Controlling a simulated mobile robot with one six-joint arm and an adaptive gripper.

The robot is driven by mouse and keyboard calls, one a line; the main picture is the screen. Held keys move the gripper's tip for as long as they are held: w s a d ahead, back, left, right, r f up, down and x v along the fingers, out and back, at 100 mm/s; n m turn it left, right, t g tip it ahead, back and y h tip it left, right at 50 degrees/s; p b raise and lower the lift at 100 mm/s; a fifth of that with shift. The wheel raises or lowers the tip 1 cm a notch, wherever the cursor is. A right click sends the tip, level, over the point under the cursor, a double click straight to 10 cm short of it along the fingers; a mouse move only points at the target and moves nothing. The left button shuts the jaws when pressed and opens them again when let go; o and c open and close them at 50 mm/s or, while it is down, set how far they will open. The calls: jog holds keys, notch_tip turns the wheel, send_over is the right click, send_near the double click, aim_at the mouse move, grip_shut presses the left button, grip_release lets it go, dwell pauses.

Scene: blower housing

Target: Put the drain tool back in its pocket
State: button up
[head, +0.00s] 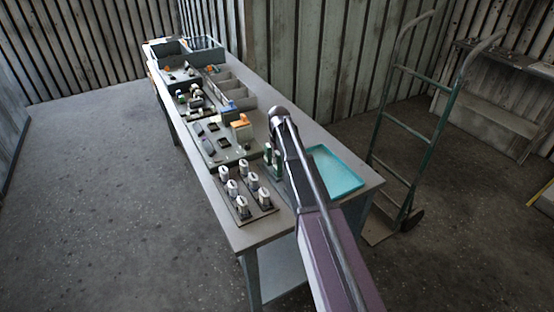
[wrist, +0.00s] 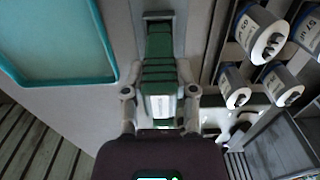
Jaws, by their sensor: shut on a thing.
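My gripper (wrist: 160,98) is shut on a green, dark-banded piece with a pale label, which I take to be the drain tool (wrist: 159,72). The fingers grip it from both sides. Its far end meets a dark grey frame (wrist: 158,16), perhaps the pocket; I cannot tell whether the tool is inside it or just over it. In the head view a small green part of the tool (head: 268,155) shows left of my arm, above the bench. My arm hides most of the gripper there.
A teal tray (head: 336,171) lies right of my arm on the long bench (head: 262,228). A rack of several white cylinders (head: 243,190) stands at the left. Housing parts, an orange-topped block (head: 241,128) and grey bins (head: 232,88) fill the bench beyond. A hand truck (head: 408,130) stands to the right.

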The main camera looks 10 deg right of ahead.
jog(key=shift+f+b, duration=0.85)
dwell(0.3)
jog(key=o, duration=1)
jog(key=shift+r, duration=0.1)
